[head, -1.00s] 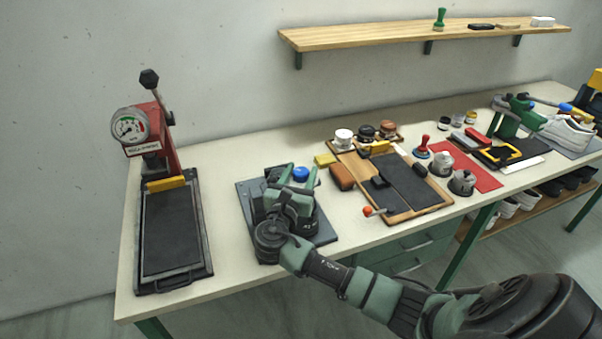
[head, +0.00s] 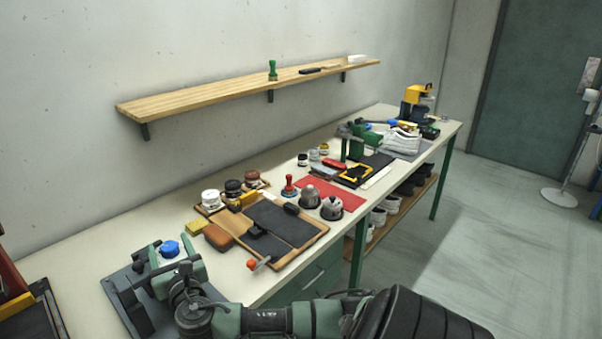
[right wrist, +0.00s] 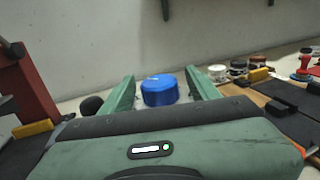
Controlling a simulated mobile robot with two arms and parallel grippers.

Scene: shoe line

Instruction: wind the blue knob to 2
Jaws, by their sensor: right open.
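The blue knob (head: 169,249) is a short round cap above a dark grey base plate (head: 118,290) at the lower left of the head view. It also shows in the middle of the right wrist view (right wrist: 159,92), its face turned partly up. My right gripper (head: 172,256) is open, with its two green fingers to either side of the knob. In the right wrist view a finger shows to the left and to the right of the knob, with gaps visible. I cannot read any scale or mark on the knob. My left gripper is out of view.
A red press (right wrist: 24,90) stands left of the knob. A brown block (head: 217,237) and a wooden board (head: 314,236) with dark pads and an orange-tipped lever lie to the right. Jars stand behind. A wall shelf (head: 215,94) hangs above the bench.

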